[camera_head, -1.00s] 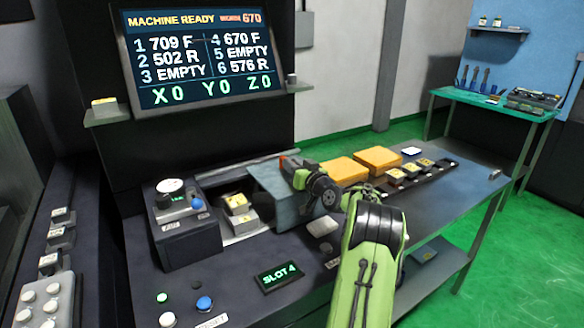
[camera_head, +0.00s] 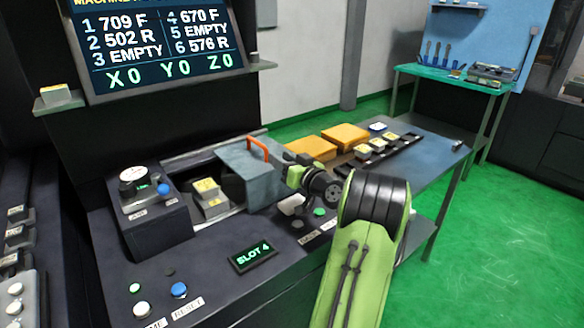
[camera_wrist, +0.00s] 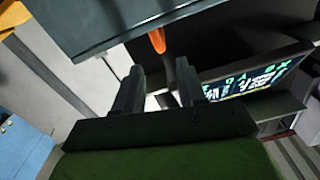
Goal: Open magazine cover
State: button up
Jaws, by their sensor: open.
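The magazine cover (camera_head: 240,180) is a grey-blue angled hood with an orange handle (camera_head: 258,146) on top. It sits over part of the long magazine recess; the left part is uncovered and shows a block with a yellow top (camera_head: 207,188). My arm's end is just right of the cover in the head view, its fingers hidden there. In the wrist view my gripper (camera_wrist: 160,75) is open, with the handle (camera_wrist: 157,40) showing ahead between the fingertips. The cover's dark face (camera_wrist: 130,20) spans the top of that view. I cannot tell whether the fingers touch the handle.
A control box with a dial (camera_head: 145,205) stands left of the recess. A slot display (camera_head: 251,256) and buttons are in front. Two orange blocks (camera_head: 345,136) and a dark rack of small blocks (camera_head: 375,153) lie behind my arm. The machine screen (camera_head: 155,45) hangs above.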

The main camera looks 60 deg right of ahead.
jog(key=v, duration=0.4)
jog(key=shift+s+a, duration=0.1)
jog(key=shift+s, duration=0.3)
